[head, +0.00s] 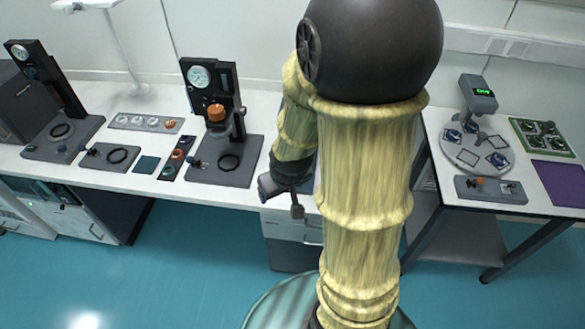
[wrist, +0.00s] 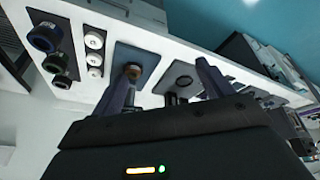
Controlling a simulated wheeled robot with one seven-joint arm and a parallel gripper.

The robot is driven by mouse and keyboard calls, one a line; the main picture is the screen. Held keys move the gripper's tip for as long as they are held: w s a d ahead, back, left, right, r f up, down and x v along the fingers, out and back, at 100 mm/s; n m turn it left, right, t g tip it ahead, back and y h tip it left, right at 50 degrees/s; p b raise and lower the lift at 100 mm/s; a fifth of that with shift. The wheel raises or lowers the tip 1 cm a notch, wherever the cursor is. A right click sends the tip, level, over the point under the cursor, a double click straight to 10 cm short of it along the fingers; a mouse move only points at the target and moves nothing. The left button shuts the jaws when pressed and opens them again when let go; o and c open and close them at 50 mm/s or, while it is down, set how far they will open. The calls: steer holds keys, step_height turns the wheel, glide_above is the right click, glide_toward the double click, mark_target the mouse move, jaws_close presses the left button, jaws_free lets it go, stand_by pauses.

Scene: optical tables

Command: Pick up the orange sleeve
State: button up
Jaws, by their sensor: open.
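Several orange pieces show in the head view, and I cannot tell for certain which is the sleeve. An orange cylinder (head: 216,112) sits high on the middle gauge stand (head: 211,76). A small orange ring-like piece (head: 177,154) lies on the narrow dark tray. Another orange piece (head: 170,124) is at the right end of the grey strip tray. My gripper (head: 281,198) is open and empty, in front of the bench edge and right of these pieces. In the wrist view a brownish-orange round piece (wrist: 132,72) shows on a dark plate, beside one finger and apart from it.
A second gauge stand (head: 42,75) is at the far left. A black ring lies on the base plate (head: 225,167) of the middle stand. The right table holds a round fixture (head: 474,148), a green board (head: 541,137) and a purple mat (head: 560,182). My arm hides part of the bench.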

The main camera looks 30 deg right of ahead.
steer(key=w+d+f+t+b, duration=0.2)
steer(key=w+d+f+t, duration=0.1)
steer(key=d+f, duration=0.4)
steer(key=w+d+f+m+t+b, duration=0.1)
steer(key=w+d+f+t+b, duration=0.2)
steer(key=d+f+t, duration=0.3)
step_height(320, 180, down, 3)
steer(key=shift+d+r+t+h, duration=0.1)
steer(key=shift+d+t+h, duration=0.2)
steer(key=shift+d, duration=0.15)
steer(key=shift+w+b, duration=0.1)
steer(key=shift+b, duration=0.2)
steer(key=p+x, duration=0.1)
steer(key=x, duration=1.1)
steer(key=shift+w, duration=0.1)
